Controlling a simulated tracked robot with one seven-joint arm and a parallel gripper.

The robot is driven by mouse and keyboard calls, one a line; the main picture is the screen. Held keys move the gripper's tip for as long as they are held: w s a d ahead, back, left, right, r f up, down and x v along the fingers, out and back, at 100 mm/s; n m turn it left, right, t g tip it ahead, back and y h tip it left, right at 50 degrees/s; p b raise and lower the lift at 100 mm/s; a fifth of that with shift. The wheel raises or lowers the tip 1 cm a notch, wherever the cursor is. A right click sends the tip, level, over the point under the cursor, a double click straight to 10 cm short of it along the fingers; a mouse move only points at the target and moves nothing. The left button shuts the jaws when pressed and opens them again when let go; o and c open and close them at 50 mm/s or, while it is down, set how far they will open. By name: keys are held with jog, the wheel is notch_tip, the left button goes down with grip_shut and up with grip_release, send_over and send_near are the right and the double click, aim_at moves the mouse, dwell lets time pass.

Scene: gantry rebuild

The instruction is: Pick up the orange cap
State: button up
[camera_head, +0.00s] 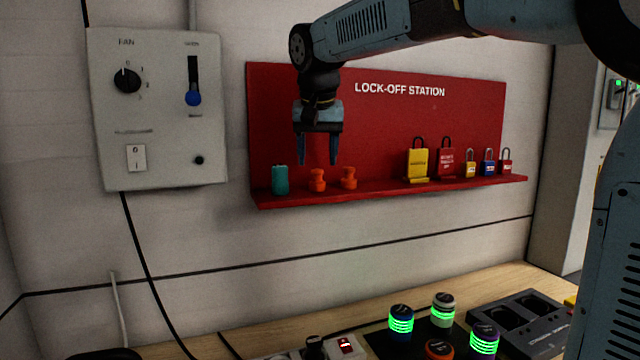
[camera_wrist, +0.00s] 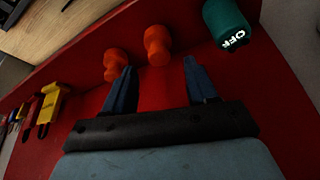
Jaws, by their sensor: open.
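Two small orange caps stand on the red shelf: the left one (camera_head: 317,180) and the right one (camera_head: 348,178). Both also show in the wrist view, the left one (camera_wrist: 157,45) ahead of the space between the fingers and the right one (camera_wrist: 115,64) beside a fingertip. My gripper (camera_head: 318,160) is open and empty, pointing down just above the left orange cap. In the wrist view its two blue fingers (camera_wrist: 160,72) are spread apart. Another orange-topped round item (camera_head: 438,349) sits on the bench, cut off by the lower edge.
A teal item (camera_head: 280,180) marked OFF stands left of the orange caps. Several padlocks (camera_head: 417,162) stand to the right. The red back panel (camera_head: 380,120) rises behind the shelf. A grey fan box (camera_head: 155,110) is at the left. Green-lit cylinders (camera_head: 401,320) stand on the bench.

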aim_at(317, 180)
jog(key=shift+x, duration=1.5)
grip_shut()
jog(key=shift+r, duration=0.15)
